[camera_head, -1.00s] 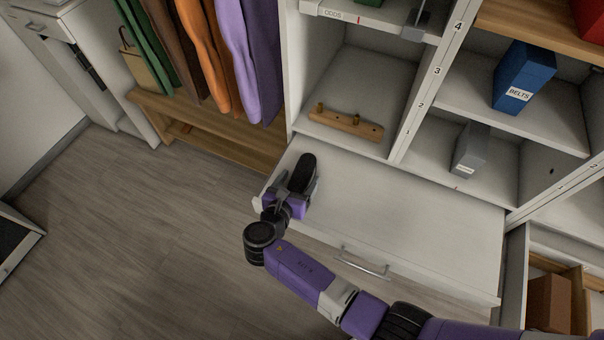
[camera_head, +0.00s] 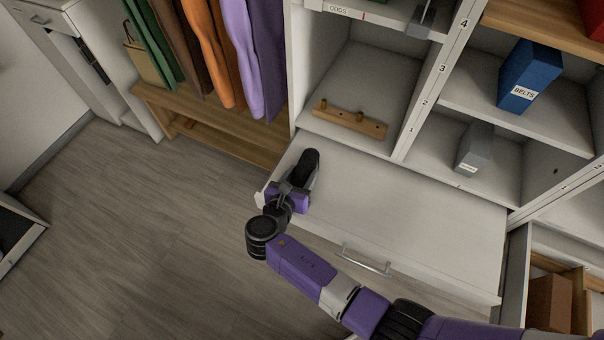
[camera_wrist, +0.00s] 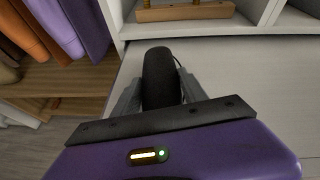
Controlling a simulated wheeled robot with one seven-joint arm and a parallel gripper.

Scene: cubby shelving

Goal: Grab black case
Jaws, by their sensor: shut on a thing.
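The black case (camera_head: 306,167) is a long dark shape with a rounded end, at the left end of the white pulled-out drawer (camera_head: 400,205). My gripper (camera_head: 299,184) reaches in from the front left and is shut on the case. In the wrist view the black case (camera_wrist: 160,75) stands between the two grey fingers of my gripper (camera_wrist: 158,92), one on each side. Its near end is hidden behind the gripper body. I cannot tell whether the case touches the drawer surface.
A wooden peg rail (camera_head: 349,123) lies in the cubby behind. A grey box (camera_head: 474,148) and a blue BELTS box (camera_head: 526,78) stand on shelves to the right. Clothes (camera_head: 250,50) hang at the back left. The drawer's middle and right are bare.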

